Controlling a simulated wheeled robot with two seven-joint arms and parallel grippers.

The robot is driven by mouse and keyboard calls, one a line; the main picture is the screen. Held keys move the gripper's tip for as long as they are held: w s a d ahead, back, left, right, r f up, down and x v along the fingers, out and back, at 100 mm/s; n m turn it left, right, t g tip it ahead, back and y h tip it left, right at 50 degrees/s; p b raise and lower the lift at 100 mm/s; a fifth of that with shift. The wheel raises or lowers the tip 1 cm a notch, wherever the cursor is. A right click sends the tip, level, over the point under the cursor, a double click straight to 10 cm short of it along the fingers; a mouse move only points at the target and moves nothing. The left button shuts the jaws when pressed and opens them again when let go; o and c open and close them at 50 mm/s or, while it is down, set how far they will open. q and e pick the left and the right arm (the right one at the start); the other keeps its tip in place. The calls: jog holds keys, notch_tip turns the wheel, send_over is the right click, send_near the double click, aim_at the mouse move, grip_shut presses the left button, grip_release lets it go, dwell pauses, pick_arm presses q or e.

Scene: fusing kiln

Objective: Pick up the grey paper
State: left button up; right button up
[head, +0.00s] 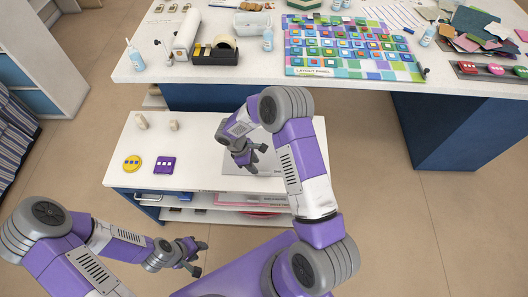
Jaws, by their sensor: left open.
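A grey sheet (230,168), which looks like the grey paper, lies flat on the right part of the low white cabinet top. My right arm and gripper cover much of it. My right gripper (259,159) is over the sheet with its fingers apart; I cannot tell whether it touches the sheet. My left gripper (201,258) is open and empty, in front of the cabinet and away from the sheet.

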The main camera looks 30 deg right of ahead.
aim_at(263, 172)
jog(key=shift+w+d+f+h, duration=0.2)
jog(key=shift+d+f+h, duration=0.1)
jog(key=shift+d, duration=0.3)
jog(key=x, duration=0.6)
jog(key=shift+s+a+f+b, duration=0.2)
jog(key=shift+s+a+b, duration=0.05)
jog(key=shift+b, duration=0.1)
grip_shut()
